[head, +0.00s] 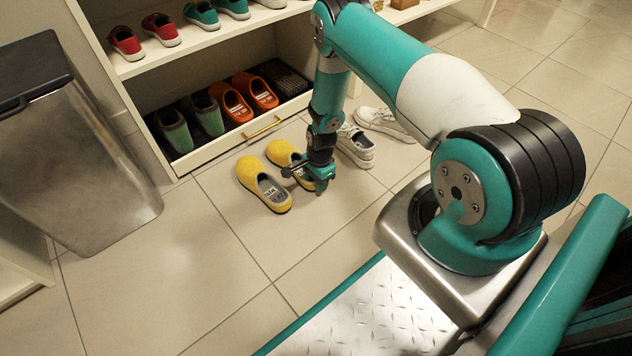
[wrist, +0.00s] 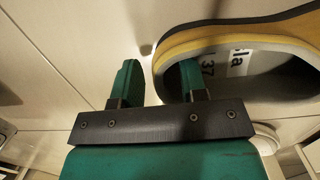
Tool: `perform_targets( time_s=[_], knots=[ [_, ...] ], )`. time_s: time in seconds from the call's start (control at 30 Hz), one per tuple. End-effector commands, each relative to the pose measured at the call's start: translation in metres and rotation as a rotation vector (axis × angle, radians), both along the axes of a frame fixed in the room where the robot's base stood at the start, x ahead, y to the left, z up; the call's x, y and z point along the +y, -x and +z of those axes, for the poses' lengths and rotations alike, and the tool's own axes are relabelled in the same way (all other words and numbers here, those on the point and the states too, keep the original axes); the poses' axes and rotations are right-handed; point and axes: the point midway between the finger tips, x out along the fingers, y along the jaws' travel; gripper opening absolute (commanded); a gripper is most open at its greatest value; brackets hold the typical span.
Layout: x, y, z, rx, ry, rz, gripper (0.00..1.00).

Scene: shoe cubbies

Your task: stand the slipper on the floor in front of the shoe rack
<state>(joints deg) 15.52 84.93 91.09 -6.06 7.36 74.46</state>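Two yellow slippers stand side by side on the tiled floor in front of the shoe rack (head: 207,150), toes toward it. The left slipper (head: 248,178) is clear of my gripper. The right slipper (head: 280,152) is partly hidden behind my gripper (head: 308,180). In the wrist view, a yellow slipper (wrist: 205,38) with a grey insole fills the upper right. My gripper (wrist: 160,72) is open there, one finger inside the slipper's opening and the other outside its side wall. A gap shows between the outer finger and the wall.
White sneakers (head: 357,146) stand right of the slippers. The rack's low drawer (head: 262,127) is pulled out, holding green shoes (head: 176,132) and orange slippers (head: 232,103). A metal bin (head: 75,165) stands at left. Floor nearer me is clear.

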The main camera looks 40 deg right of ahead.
Motion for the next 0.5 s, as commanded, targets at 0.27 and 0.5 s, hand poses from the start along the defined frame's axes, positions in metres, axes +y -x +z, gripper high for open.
perform_targets(
  time_s=[0.27, 0.5],
  knots=[
    [0.0, 0.0, 0.001, 0.0, 0.0, 0.0, 0.45],
    [-0.003, -0.002, 0.032, -0.002, 0.0, -0.001, 0.45]
  ],
)
